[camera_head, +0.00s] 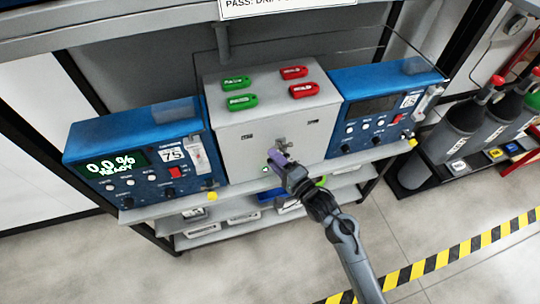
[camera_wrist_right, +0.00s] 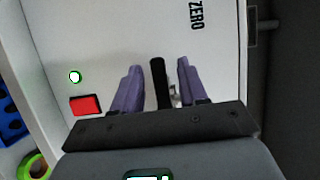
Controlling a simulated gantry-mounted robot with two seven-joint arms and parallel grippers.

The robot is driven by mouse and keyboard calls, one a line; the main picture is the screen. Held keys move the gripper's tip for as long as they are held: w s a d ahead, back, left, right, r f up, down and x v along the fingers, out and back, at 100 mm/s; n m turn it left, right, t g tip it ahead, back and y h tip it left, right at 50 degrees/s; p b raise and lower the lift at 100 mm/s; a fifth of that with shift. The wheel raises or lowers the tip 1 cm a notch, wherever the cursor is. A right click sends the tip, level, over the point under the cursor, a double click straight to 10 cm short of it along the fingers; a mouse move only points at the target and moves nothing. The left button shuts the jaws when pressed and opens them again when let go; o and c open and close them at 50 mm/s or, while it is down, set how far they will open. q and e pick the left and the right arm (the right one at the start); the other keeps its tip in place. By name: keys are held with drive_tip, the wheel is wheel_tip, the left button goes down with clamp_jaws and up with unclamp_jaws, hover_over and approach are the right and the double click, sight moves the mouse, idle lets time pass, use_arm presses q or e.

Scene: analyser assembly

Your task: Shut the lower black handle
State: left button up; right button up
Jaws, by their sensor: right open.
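A short black handle (camera_wrist_right: 158,82) stands out from the pale front panel in the right wrist view. It lies between the two purple fingers of my right gripper (camera_wrist_right: 155,85), with gaps showing on both sides. The right gripper (camera_head: 277,158) is open at the front of the grey box (camera_head: 262,138) in the head view. A small metallic fitting (camera_head: 283,144) shows just above the fingers there. The gripper hides the panel below, so I cannot tell a second handle. My left gripper is not in view.
Blue analysers (camera_head: 140,152) and (camera_head: 380,105) flank the grey box on the shelf. Green tags (camera_head: 242,102) and red tags (camera_head: 304,90) lie on top. Gas cylinders (camera_head: 470,118) stand right.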

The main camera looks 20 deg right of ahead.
drive_tip(key=shift+x, duration=1.35)
clamp_jaws()
